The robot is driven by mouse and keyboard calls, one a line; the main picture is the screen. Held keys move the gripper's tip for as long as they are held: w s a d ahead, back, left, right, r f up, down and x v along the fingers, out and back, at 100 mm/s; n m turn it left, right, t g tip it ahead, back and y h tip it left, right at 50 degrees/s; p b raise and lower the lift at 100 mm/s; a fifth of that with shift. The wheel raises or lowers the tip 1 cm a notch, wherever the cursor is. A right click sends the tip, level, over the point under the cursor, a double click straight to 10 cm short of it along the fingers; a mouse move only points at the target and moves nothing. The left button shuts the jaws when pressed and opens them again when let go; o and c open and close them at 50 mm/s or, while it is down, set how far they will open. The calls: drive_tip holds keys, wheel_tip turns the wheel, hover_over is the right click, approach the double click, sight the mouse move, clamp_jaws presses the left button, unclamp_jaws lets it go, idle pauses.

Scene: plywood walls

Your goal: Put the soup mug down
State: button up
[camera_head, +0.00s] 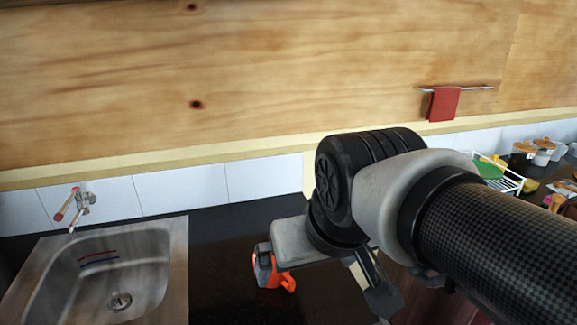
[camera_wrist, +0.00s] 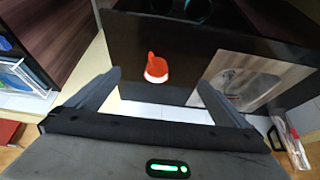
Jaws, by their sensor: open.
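The soup mug is orange with a pale band, and in the wrist view the mug (camera_wrist: 157,68) is on the dark counter (camera_wrist: 130,40). In the head view the mug (camera_head: 274,272) shows beside my wrist, partly covered by it, right of the sink. My gripper (camera_wrist: 159,79) is open, with its two fingers spread wide. The mug appears between and beyond the fingertips, with a gap to each one. Nothing is held. I cannot tell the exact distance from the fingertips to the mug.
A steel sink (camera_head: 38,290) with a tap (camera_head: 80,205) lies left of the mug. A white dish rack (camera_head: 503,178) and several pots stand far right. A red towel (camera_head: 443,104) hangs on the plywood wall. Bare dark counter lies between sink and mug.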

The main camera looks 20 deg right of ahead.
drive_tip(key=s+a+f+g+y+b, duration=0.1)
drive_tip(key=a+f+g+y, duration=0.15)
drive_tip(key=f, duration=0.35)
drive_tip(key=s+a+f+g+y, duration=0.1)
drive_tip(key=a+f+g, duration=0.25)
drive_tip(key=f, duration=0.25)
drive_tip(key=m+t+y+b, duration=0.4)
drive_tip(key=m+t, duration=1.3)
drive_tip(key=m, duration=1.4)
approach(289, 276)
drive_tip(key=shift+s+a+r, duration=0.15)
drive_tip(key=shift+s+r, duration=0.25)
drive_tip(key=shift+s, duration=0.2)
drive_tip(key=shift+w+d+f+h, duration=0.15)
drive_tip(key=shift+d+f+h, duration=0.05)
drive_tip(key=shift+d+h, duration=0.05)
drive_tip(key=b+x, duration=0.5)
drive_tip(key=x, duration=0.6)
drive_tip(key=shift+x, duration=3.1)
